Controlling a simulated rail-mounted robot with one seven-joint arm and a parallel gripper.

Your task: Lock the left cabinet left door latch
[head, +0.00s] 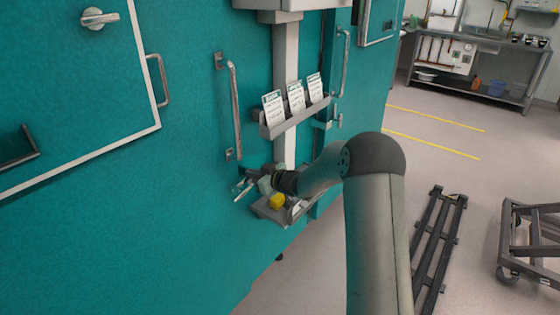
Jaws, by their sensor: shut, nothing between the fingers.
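The teal cabinet door (185,200) fills the left and middle of the head view. A long vertical metal handle (236,110) is mounted near its right edge. My gripper (240,190) is just below the lower end of this handle, close to the door face. Its fingers are small in view, and nothing shows between them; it is shut. The door latch cannot be made out clearly; my gripper and wrist may cover it. I cannot tell whether the gripper touches the door. A small metal latch (339,121) shows on the door farther right, below another vertical handle (344,62).
A white-framed hatch on the left has a turn knob (98,18) and a handle (158,80). A grey rack (292,121) holds cards on the post. A lower tray (268,211) with a yellow item is beside my wrist. A cart (530,240) stands right; floor between is partly open.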

